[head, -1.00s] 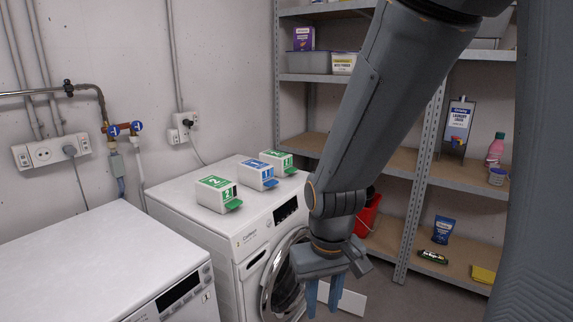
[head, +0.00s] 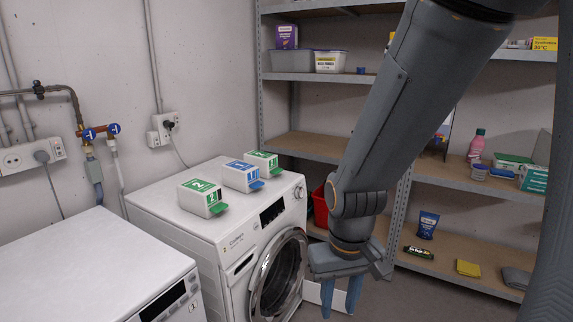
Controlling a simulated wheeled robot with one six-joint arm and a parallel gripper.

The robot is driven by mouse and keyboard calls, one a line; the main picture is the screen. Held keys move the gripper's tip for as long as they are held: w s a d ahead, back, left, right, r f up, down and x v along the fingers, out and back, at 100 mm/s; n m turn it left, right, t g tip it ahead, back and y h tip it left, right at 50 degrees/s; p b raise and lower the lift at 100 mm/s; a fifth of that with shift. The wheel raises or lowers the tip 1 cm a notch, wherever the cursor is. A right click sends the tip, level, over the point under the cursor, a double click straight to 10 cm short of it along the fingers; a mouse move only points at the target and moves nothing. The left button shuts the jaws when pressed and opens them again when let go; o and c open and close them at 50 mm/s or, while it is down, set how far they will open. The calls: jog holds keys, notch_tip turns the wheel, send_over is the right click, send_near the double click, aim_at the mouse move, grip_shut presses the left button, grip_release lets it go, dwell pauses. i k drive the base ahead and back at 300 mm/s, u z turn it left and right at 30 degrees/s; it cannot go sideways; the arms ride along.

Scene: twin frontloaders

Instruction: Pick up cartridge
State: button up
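Three white cartridges stand on top of the far washing machine. One has a green label marked 2 (head: 201,198) and is nearest. A blue-labelled one marked 1 (head: 241,176) is in the middle. Another green-labelled one (head: 262,163) is farthest back, its number hard to read. Each has a coloured tab at its front. My gripper (head: 340,300) hangs down to the right of the machine, well apart from the cartridges. The fingertips are near the bottom of the picture.
The far washing machine (head: 238,236) has a round door at its front. A second white machine (head: 80,265) stands nearer at left. A metal shelf (head: 305,144) with bottles and boxes lines the back. A red bucket (head: 320,207) is behind my arm. Taps and pipes run along the left wall.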

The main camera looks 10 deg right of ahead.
aim_at(267, 163)
jog(key=z, duration=1.7)
jog(key=i, duration=2.85)
jog(key=u, duration=3.35)
jog(key=i, duration=0.5)
jog(key=z, duration=0.05)
